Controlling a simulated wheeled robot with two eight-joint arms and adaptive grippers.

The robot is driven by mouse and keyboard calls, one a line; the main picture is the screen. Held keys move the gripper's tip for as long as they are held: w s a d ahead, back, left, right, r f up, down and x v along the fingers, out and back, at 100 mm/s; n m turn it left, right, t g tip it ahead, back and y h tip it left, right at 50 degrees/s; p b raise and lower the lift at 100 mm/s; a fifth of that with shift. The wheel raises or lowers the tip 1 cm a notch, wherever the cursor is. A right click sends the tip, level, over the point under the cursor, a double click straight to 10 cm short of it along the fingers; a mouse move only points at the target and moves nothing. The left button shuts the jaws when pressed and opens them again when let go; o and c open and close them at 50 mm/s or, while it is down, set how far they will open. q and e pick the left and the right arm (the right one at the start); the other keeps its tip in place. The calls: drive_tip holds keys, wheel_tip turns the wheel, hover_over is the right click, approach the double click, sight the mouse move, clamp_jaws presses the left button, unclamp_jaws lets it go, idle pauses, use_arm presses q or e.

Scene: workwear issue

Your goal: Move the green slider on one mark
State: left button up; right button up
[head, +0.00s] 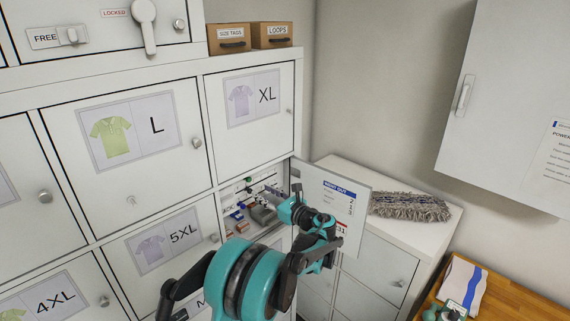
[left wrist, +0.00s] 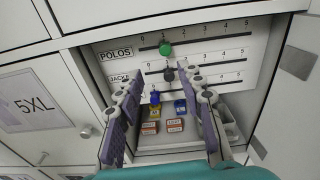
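The green slider (left wrist: 166,48) is a round knob on the top scale of a white panel, by the POLOS label (left wrist: 116,54), near the mark 1. A dark slider (left wrist: 168,75) sits on the scale below and a blue slider (left wrist: 155,98) lower still. The green slider shows small in the head view (head: 248,180). My left gripper (left wrist: 163,79) is open and empty, its fingers pointing into the compartment, tips short of the green slider and below it in the picture.
The compartment's open door (head: 335,205) stands to the right of my left gripper. Small boxes (left wrist: 175,125) lie on the compartment floor. White lockers surround the opening. A grey duster (head: 410,207) lies on a low cabinet, and a striped cloth (head: 462,280) on a wooden top.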

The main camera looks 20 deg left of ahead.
sight(250, 179)
use_arm(q)
drive_tip(key=shift+m, duration=0.3)
drive_tip(key=x, duration=0.2)
drive_tip(key=p+x, duration=0.1)
drive_tip(key=x, duration=0.2)
drive_tip(key=w+r+x, duration=0.1)
drive_tip(key=x, duration=0.1)
drive_tip(key=shift+a, duration=0.1)
drive_tip(key=shift+w+f, duration=0.1)
drive_tip(key=shift+w, duration=0.05)
clamp_jaws()
